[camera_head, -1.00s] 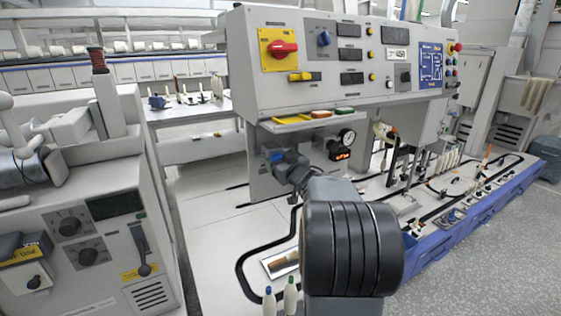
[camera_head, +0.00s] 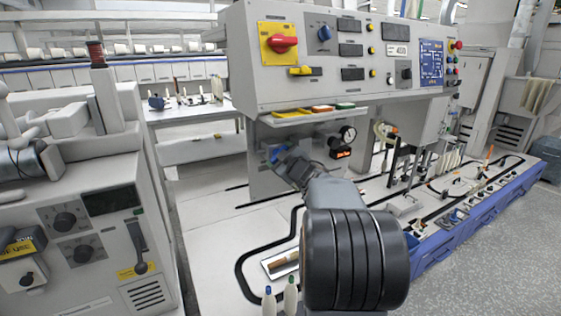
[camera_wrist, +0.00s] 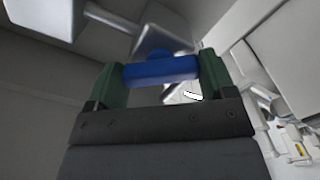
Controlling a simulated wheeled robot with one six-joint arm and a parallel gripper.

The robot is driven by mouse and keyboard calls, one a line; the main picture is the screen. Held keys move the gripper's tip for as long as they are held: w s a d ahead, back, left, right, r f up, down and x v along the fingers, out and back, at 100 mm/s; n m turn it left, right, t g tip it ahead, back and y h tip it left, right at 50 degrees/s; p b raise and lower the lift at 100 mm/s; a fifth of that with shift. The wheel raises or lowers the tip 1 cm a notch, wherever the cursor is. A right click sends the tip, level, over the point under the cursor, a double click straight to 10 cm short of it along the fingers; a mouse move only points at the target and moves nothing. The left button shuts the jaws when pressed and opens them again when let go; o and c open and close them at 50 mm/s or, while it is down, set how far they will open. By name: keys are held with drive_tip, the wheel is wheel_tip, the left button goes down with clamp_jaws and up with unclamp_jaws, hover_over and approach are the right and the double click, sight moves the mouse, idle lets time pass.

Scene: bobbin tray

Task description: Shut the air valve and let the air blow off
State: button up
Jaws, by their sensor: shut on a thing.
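The blue valve handle (camera_wrist: 160,71) lies crosswise between the two green fingers of my gripper (camera_wrist: 162,78) in the wrist view, and the fingers are shut on its ends. Grey metal valve and pipe parts (camera_wrist: 150,42) show behind it. In the head view a small part of the blue handle (camera_head: 279,153) shows beneath the control cabinet, at the tip of my gripper (camera_head: 284,158). My wrist hides the rest of the valve. The round pressure gauge (camera_head: 348,134) is to the right, above a lit orange display (camera_head: 342,153); its needle is too small to read.
The control cabinet (camera_head: 290,85) overhangs my gripper, with a shelf of coloured trays (camera_head: 310,111) along its lower edge. A grey machine (camera_head: 75,215) stands at the left. Two bottles (camera_head: 290,296) stand near my arm at the front of the white table (camera_head: 215,225).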

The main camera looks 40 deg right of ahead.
drive_tip(key=shift+f+n+b, duration=0.1)
drive_tip(key=shift+n+b, duration=2.35)
drive_tip(key=shift+n, duration=2.45)
drive_tip(key=o, duration=0.9)
drive_tip(key=shift+s+a+p, duration=0.35)
drive_tip(key=shift+s+p, duration=0.05)
drive_tip(key=shift+s, duration=1.9)
drive_tip(key=shift+s+a+p, duration=0.3)
drive_tip(key=shift+s+p, duration=0.1)
drive_tip(key=shift+s, duration=1.85)
drive_tip(key=shift+s+a+p, duration=0.35)
drive_tip(key=shift+s+p, duration=0.05)
drive_tip(key=shift+s, duration=1.9)
